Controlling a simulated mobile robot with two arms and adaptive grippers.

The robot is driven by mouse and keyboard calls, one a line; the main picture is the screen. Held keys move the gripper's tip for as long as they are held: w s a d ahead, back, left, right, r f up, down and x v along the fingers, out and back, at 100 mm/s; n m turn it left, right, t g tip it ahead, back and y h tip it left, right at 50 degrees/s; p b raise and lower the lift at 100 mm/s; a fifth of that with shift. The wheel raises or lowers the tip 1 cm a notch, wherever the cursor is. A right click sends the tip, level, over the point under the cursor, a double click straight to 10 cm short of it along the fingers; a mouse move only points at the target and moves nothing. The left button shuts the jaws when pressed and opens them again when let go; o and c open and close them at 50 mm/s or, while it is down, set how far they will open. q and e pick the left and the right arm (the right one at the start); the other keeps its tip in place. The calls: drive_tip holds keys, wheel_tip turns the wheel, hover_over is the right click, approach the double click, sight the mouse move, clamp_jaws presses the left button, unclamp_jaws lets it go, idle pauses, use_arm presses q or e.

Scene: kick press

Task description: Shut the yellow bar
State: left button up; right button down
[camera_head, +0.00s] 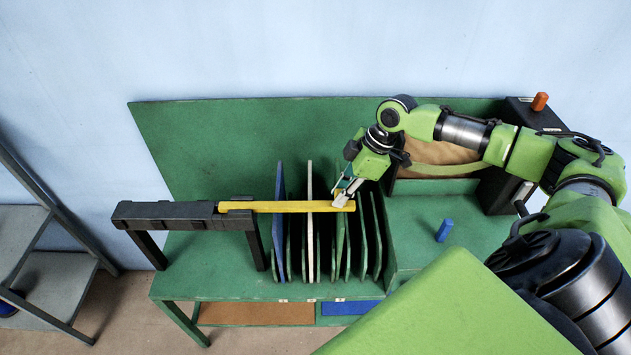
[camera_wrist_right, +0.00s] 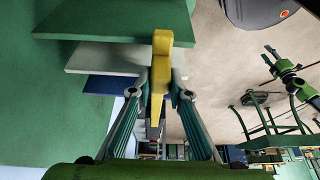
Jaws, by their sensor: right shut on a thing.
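The yellow bar (camera_head: 290,206) runs level from a black frame (camera_head: 185,214) at the left across the front of several upright panels. My right gripper (camera_head: 343,199) is shut on the bar's right end. In the right wrist view the bar (camera_wrist_right: 158,75) stands between the two fingertips (camera_wrist_right: 160,95). The right arm reaches in from the right, above the bench. My left gripper is not in view.
The upright panels, among them a blue one (camera_head: 279,220) and a white one (camera_head: 310,215), stand in slots of the green bench (camera_head: 225,270). A blue peg (camera_head: 444,230) stands on the right, below a dark box with an orange knob (camera_head: 540,101). A grey shelf (camera_head: 45,285) stands at the left.

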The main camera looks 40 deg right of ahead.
drive_tip(key=shift+s+d, duration=0.35)
drive_tip(key=shift+d, duration=0.1)
drive_tip(key=c, duration=1.9)
unclamp_jaws()
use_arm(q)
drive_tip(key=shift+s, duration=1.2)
use_arm(e)
drive_tip(key=v, duration=1.2)
drive_tip(key=shift+f, duration=0.1)
